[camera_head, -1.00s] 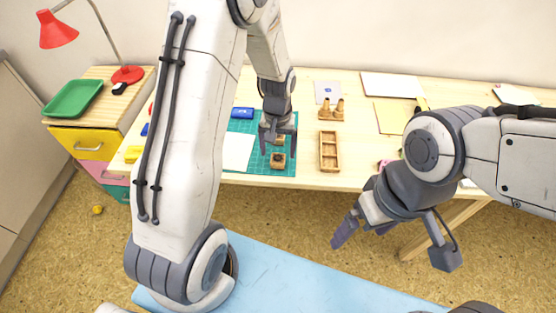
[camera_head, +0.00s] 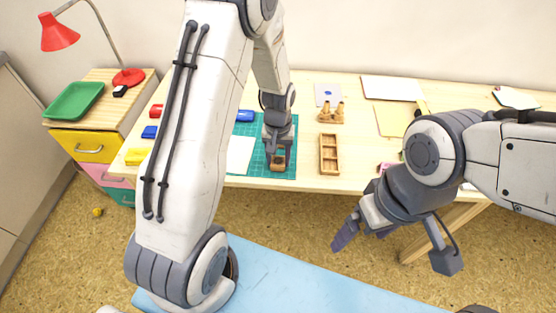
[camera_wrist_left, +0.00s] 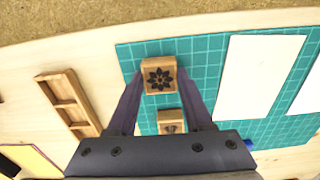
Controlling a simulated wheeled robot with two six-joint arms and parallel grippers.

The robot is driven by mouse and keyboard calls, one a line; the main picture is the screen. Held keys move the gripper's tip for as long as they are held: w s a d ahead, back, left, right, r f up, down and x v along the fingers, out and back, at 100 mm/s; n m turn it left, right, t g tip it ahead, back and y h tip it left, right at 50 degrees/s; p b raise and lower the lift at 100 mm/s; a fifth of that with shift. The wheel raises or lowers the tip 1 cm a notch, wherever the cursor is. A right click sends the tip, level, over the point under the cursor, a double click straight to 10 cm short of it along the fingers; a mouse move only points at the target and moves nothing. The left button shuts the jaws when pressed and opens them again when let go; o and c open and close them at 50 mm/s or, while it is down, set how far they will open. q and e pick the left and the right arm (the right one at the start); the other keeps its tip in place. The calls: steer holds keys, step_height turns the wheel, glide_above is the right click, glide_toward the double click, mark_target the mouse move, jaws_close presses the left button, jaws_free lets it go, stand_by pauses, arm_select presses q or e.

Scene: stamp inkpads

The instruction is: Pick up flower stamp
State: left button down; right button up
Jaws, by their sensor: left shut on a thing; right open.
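The flower stamp (camera_wrist_left: 160,75) is a wooden block with a dark flower on its face, seen in the left wrist view. My left gripper (camera_head: 278,161) is shut on it, one finger on each side, at the front of the green cutting mat (camera_head: 290,132). The flower stamp also shows low between the fingers in the head view (camera_head: 278,166). I cannot tell whether it is touching the mat. A second wooden stamp (camera_wrist_left: 171,122) lies behind it, partly hidden by the gripper. My right gripper (camera_head: 362,231) is open and empty, in front of the table.
A wooden compartment tray (camera_head: 329,154) lies right of the mat. White paper (camera_head: 239,155) covers the mat's left part. Wooden stamps (camera_head: 331,113) stand behind the tray. Bare tabletop separates mat and tray.

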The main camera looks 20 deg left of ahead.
mark_target(278, 160)
arm_select(q)
steer(key=shift+r, duration=0.65)
step_height(278, 160, up, 3)
steer(key=shift+w+f, duration=0.1)
steer(key=s+d+r, duration=0.3)
steer(key=d+r, duration=0.4)
steer(key=d, duration=0.4)
steer(key=shift+d, duration=0.15)
steer(key=shift+s, duration=0.1)
